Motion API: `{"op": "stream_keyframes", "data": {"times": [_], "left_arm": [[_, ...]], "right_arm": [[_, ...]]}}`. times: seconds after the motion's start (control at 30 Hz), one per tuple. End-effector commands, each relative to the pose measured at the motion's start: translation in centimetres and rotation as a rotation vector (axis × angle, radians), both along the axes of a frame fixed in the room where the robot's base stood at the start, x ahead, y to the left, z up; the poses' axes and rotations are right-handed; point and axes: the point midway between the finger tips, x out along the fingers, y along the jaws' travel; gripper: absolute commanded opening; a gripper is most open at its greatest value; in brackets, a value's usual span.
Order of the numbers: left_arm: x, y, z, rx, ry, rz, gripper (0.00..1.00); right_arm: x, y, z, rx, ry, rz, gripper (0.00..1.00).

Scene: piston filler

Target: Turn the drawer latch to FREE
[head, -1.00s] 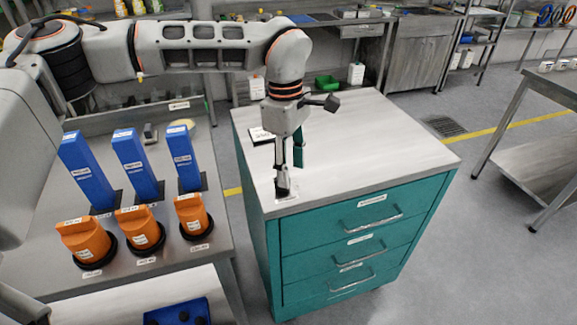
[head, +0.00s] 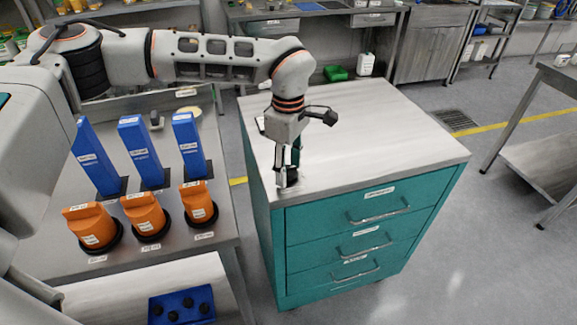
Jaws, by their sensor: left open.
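The teal drawer cabinet (head: 330,225) has a pale top and several drawers with bar handles. A small dark knob-like part (head: 291,179), apparently the drawer latch, is on the top near the front left corner. Which way it points is too small to tell. My left gripper (head: 287,178) points down over this spot, open, with its fingertips at the dark part and partly hiding it. I cannot tell whether they touch it. A dark green upright piece shows close beside the fingers. My right gripper is not in view.
A steel table to the left holds several blue upright blocks (head: 140,150) and orange pieces (head: 146,214) in dark rings. A blue tray (head: 182,305) with dark knobs is at the bottom.

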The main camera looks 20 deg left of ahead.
Motion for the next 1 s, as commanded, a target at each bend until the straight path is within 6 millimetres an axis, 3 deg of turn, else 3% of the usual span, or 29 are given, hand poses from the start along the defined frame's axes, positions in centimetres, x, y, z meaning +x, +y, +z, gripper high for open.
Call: {"op": "stream_keyframes", "data": {"times": [0.1, 0.27, 0.67, 1.0], "left_arm": [[0.0, 0.0, 0.0, 0.0, 0.0, 0.0, 0.43], [0.0, 0.0, 0.0, 0.0, 0.0, 0.0, 0.05], [0.0, 0.0, 0.1, 0.0, 0.001, 0.042, 0.05], [0.0, 0.0, 0.2, 0.0, 0.0, 0.269, 0.05]], "right_arm": [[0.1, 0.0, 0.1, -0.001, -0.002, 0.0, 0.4], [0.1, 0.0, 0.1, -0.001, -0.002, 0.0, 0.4], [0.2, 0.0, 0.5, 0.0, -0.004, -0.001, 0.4], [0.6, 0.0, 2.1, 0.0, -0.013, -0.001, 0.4]]}}
